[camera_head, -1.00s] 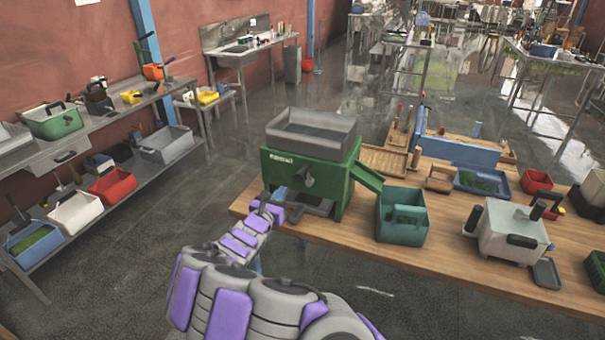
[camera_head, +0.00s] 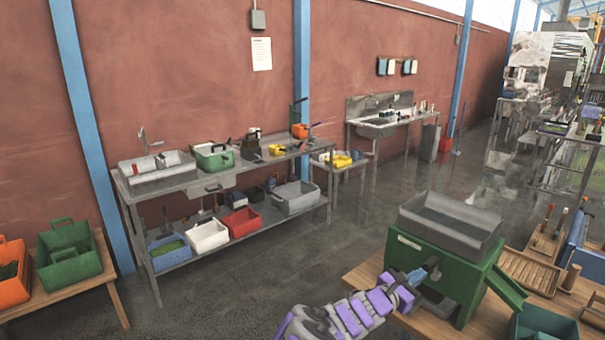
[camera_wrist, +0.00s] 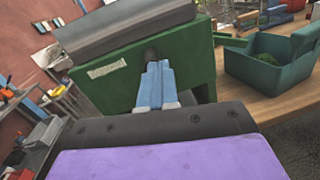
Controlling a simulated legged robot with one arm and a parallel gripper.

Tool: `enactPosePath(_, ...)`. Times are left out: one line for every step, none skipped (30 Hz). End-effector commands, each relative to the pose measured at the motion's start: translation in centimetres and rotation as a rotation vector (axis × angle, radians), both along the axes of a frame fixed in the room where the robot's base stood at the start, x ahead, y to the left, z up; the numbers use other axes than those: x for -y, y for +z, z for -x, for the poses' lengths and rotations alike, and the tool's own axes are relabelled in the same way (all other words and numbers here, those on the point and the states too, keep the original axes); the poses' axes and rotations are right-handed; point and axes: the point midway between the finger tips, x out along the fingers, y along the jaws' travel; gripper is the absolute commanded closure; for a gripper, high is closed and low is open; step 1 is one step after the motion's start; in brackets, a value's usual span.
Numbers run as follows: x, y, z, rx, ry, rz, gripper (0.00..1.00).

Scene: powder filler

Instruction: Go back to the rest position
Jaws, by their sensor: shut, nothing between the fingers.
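My gripper (camera_head: 413,277) is at the front face of the green powder filler (camera_head: 455,276), beside its dark knob. In the wrist view my gripper (camera_wrist: 156,84) shows as two blue fingers pressed together with nothing between them. Their tips lie in front of the green box (camera_wrist: 112,73) at a dark knob (camera_wrist: 151,54); I cannot tell if they touch it. A grey hopper tray (camera_head: 450,223) sits on top of the filler. My purple and grey arm reaches in from the bottom of the head view.
The wooden table (camera_head: 372,273) carries the filler, with a green bin (camera_head: 545,325) at its right. A metal shelf bench (camera_head: 172,184) with several bins stands along the red wall. A low wooden bench (camera_head: 60,295) is at far left. The floor between is clear.

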Motion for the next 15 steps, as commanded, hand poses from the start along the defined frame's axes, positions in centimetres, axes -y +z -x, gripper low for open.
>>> enactPosePath(1.4, 2.5, 1.8, 0.07, -0.065, -0.025, 1.0)
enactPosePath(2.3, 3.9, 3.1, 0.118, -0.109, -0.046, 1.0)
enactPosePath(3.3, 5.4, 5.0, 0.179, -0.168, -0.079, 1.0)
enactPosePath(4.1, 6.5, 6.4, 0.228, -0.212, -0.105, 1.0)
enactPosePath(4.7, 7.5, 7.9, 0.274, -0.256, -0.132, 1.0)
enactPosePath(5.4, 8.5, 9.9, 0.333, -0.313, -0.167, 1.0)
enactPosePath(5.9, 9.2, 11.5, 0.378, -0.358, -0.197, 1.0)
enactPosePath(6.3, 9.7, 13.1, 0.421, -0.401, -0.224, 1.0)
enactPosePath(6.7, 10.1, 15.1, 0.474, -0.46, -0.266, 1.0)
enactPosePath(6.8, 10.5, 16.6, 0.515, -0.499, -0.298, 1.0)
enactPosePath(6.9, 10.6, 18.1, 0.555, -0.54, -0.334, 1.0)
enactPosePath(6.9, 10.6, 20.0, 0.603, -0.593, -0.38, 1.0)
enactPosePath(6.9, 10.6, 21.4, 0.639, -0.635, -0.417, 1.0)
enactPosePath(6.7, 10.5, 22.9, 0.672, -0.676, -0.453, 1.0)
enactPosePath(6.3, 10.0, 24.7, 0.712, -0.732, -0.503, 1.0)
